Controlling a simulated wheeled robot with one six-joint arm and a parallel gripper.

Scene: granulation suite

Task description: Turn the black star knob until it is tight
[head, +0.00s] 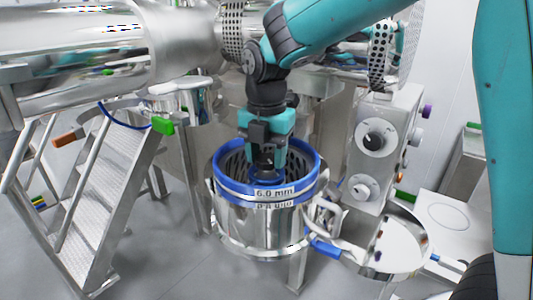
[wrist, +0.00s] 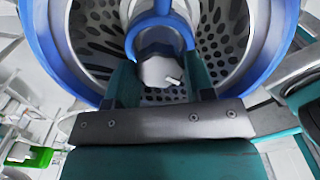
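The star knob shows as a dark piece (head: 265,167) in the middle of the round sieve drum in the head view. In the wrist view a grey, shiny knob top (wrist: 160,71) with a small pale pin sits between my fingers. My gripper (head: 264,160) points down into the drum. Its two teal fingers stand on either side of the knob and appear to touch it; the gap between them is filled. A blue ring (head: 222,186) marked "6.0 mm" rims the drum.
The steel drum body (head: 265,228) stands on legs. A hinged round lid (head: 397,243) with a blue handle is at right, near a grey control panel (head: 377,155) with dials. Metal steps (head: 105,190) and a green-handled pot (head: 178,103) are at left.

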